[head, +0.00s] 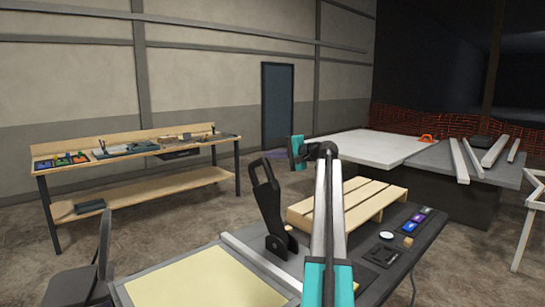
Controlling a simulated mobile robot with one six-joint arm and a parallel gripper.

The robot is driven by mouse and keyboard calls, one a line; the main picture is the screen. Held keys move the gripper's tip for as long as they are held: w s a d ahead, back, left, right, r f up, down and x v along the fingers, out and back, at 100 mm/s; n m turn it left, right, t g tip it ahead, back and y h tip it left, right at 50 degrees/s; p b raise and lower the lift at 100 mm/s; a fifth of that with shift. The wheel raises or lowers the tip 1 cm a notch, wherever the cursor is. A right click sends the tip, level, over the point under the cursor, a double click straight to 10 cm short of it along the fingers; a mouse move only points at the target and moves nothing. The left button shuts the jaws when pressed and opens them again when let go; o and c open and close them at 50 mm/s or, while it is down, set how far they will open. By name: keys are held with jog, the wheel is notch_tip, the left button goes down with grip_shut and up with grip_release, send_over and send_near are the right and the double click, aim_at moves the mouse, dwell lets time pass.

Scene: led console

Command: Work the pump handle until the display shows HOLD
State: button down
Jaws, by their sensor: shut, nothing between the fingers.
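A black upright lever with a slot near its top, likely the pump handle (267,200), stands tilted slightly left on a pivot base on the near table. My gripper (297,152) is at the end of my raised arm, above and right of the lever's top in the picture. It is small and seen from behind; it looks shut and empty, apart from the lever. No display showing HOLD can be made out.
A workbench (140,193) stands at the left. A chair (85,280) is near left.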

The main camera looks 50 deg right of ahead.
jog(key=s+d+r+b, duration=0.2)
jog(key=s+r, duration=0.6)
jog(key=s, duration=0.2)
jog(key=shift+s+r+b, duration=0.25)
jog(key=shift+r+b, duration=0.1)
jog(key=shift+r, duration=0.05)
jog(key=shift+d, duration=0.1)
dwell(1.6)
jog(key=s+a+f+b, duration=0.1)
jog(key=s+f, duration=0.3)
jog(key=s, duration=0.7)
jog(key=s+f+g+b, duration=0.1)
jog(key=s+f, duration=0.3)
jog(key=s, duration=0.7)
jog(key=shift+s+a+b, duration=0.35)
jog(key=shift+s+b, duration=0.05)
jog(key=shift+b, duration=0.3)
jog(key=shift+w+f, duration=0.1)
jog(key=p+x, duration=0.4)
jog(key=x, duration=0.9)
jog(key=shift+w+r, duration=0.3)
jog(key=shift+w, duration=0.15)
